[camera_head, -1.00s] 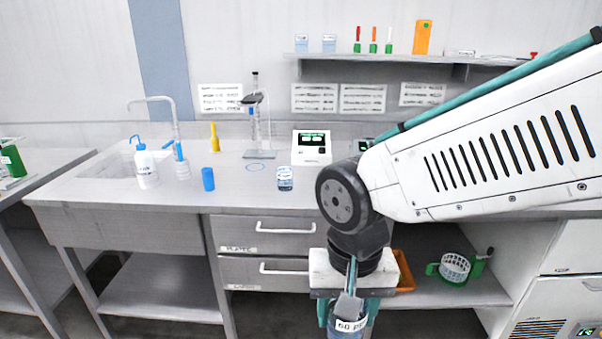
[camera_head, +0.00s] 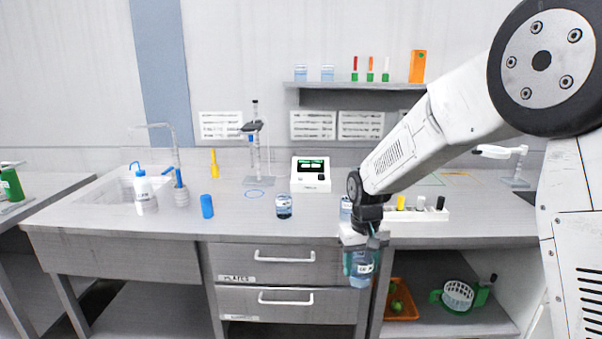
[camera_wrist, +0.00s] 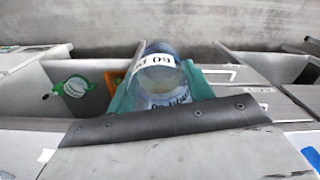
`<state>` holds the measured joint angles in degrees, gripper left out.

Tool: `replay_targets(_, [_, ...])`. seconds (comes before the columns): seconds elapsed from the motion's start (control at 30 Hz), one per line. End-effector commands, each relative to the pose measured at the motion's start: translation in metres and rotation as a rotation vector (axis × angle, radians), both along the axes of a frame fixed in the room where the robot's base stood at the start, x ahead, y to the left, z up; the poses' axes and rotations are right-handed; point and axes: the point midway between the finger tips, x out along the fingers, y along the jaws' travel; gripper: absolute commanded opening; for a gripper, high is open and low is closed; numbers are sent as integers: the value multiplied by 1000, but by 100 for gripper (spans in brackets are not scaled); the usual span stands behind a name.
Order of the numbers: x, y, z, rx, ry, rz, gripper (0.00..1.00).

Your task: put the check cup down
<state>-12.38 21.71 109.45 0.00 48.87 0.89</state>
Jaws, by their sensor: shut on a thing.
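My gripper (camera_head: 361,258) is shut on a clear cup with bluish contents and a white label, the check cup (camera_head: 361,277). The cup hangs upright in front of the bench drawers, below the level of the bench top (camera_head: 325,215). In the wrist view the cup (camera_wrist: 160,72) sits between the teal fingers (camera_wrist: 160,92), and its label shows "60" and part of a word. A similar small cup (camera_head: 284,206) stands on the bench, and another (camera_head: 346,204) is partly hidden beside my arm.
A white device with a display (camera_head: 310,176) stands at the back of the bench. A rack with coloured caps (camera_head: 420,215) is right of my arm. An orange tray (camera_head: 402,305) and a green-handled basket (camera_head: 458,296) sit on the lower shelf.

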Motion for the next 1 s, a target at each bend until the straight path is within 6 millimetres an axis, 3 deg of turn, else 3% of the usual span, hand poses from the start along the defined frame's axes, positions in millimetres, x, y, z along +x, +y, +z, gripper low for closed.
replay_targets(0.1, [22, -38, -30, -1, 4, -57, 26])
replay_targets(0.2, [31, -64, -51, -1, 3, -106, 26])
replay_targets(0.4, [31, -101, -82, 0, 1, -173, 26])
replay_targets(0.6, [20, -116, -102, -1, 2, -200, 26])
replay_targets(0.8, [-11, -117, -141, -1, 4, -201, 26])
replay_targets(1.0, [-25, -116, -156, 0, -1, -201, 26])
